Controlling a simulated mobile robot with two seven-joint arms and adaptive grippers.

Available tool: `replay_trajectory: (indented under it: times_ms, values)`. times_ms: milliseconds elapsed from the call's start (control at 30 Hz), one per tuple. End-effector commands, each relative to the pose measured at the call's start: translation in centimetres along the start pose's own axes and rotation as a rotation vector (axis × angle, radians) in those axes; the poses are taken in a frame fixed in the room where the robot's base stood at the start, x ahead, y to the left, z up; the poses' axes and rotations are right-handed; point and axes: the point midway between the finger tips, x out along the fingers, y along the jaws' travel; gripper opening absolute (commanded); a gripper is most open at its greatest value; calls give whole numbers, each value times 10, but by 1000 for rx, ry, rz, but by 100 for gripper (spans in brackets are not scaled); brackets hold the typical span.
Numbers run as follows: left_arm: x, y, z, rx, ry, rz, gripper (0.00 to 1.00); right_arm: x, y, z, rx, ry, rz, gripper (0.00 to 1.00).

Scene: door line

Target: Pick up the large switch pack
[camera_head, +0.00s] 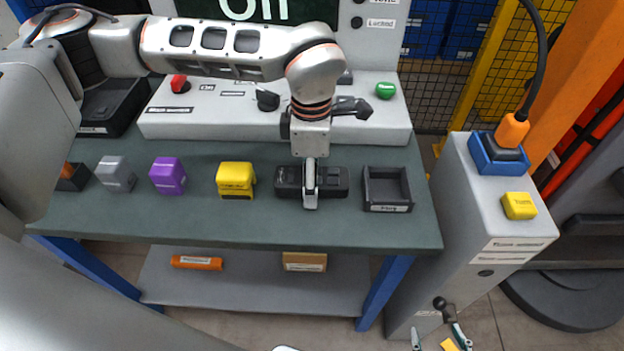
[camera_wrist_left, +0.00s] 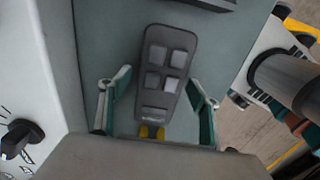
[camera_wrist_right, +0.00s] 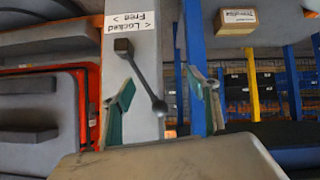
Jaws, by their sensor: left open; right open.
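The large switch pack (camera_head: 333,182) is a long dark block lying on the green-grey table top (camera_head: 210,222). My left gripper (camera_head: 310,190) comes down over its middle and hides that part. In the left wrist view the pack (camera_wrist_left: 164,75) shows grey square buttons and lies between the two open fingers of my left gripper (camera_wrist_left: 159,80), with a gap on each side. My right gripper (camera_head: 438,338) is open low at the bottom right. In the right wrist view a dark lever (camera_wrist_right: 142,72) shows between the fingers of my right gripper (camera_wrist_right: 162,105); contact cannot be told.
A yellow block (camera_head: 236,177), purple block (camera_head: 167,175) and grey block (camera_head: 115,173) stand left of the pack. An open dark tray (camera_head: 387,202) is close on its right. A control panel (camera_head: 215,125) runs behind. A grey cabinet (camera_head: 468,230) stands right.

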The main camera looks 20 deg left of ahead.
Motion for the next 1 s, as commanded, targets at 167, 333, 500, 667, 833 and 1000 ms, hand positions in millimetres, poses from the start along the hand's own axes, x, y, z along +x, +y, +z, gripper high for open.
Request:
replay_trajectory:
  times_ms: [167,333,500,667,833,1000]
  values:
    - [1,0,0,0,-1,1,62,0,1,-1,-1,2,2,59]
    - [1,0,0,0,-1,1,29,0,2,-2,-1,3,4,59]
    - [1,0,1,0,-2,2,18,2,4,-5,-2,8,6,59]
    - [0,0,1,0,-2,2,18,3,5,-8,-3,14,8,59]
    - [-6,1,1,0,-3,4,18,3,6,-10,-3,16,8,59]
    - [-27,1,1,0,-4,6,18,2,6,-12,-1,17,8,59]
